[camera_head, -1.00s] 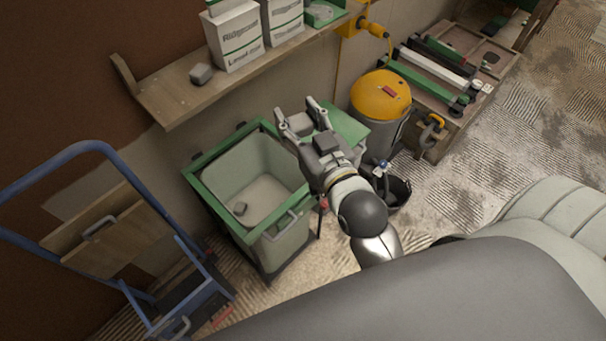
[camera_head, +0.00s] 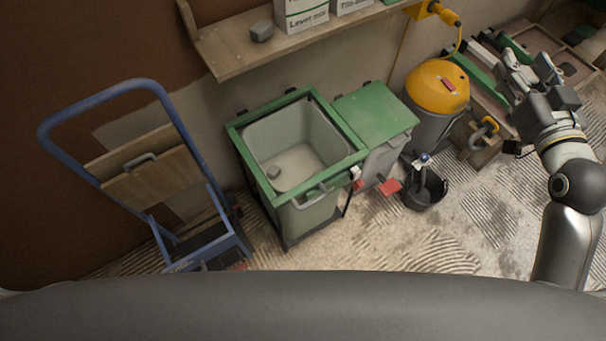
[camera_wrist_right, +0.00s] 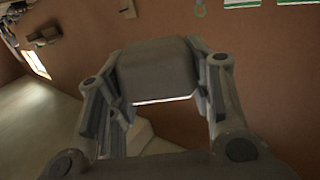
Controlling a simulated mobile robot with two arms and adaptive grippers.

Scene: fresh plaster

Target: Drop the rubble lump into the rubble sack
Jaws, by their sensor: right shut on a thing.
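My right gripper (camera_head: 528,66) is at the upper right of the head view, above the low wooden bench, far to the right of the green-framed bin (camera_head: 240,145). In the right wrist view it is shut on a grey blocky lump (camera_wrist_right: 157,70), held between its two fingers. The bin has a pale, open-topped inside that may be the rubble sack; I cannot tell for sure. Another grey lump (camera_head: 261,31) sits on the wall shelf. My left gripper is not in view.
The wooden shelf (camera_head: 225,62) holds white boxes. A green-lidded bin (camera_head: 372,118), a yellow-topped vacuum (camera_head: 437,88) and a black bucket (camera_head: 425,190) stand right of the open bin. A blue hand truck (camera_head: 190,130) stands left. The ridged floor in front is partly clear.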

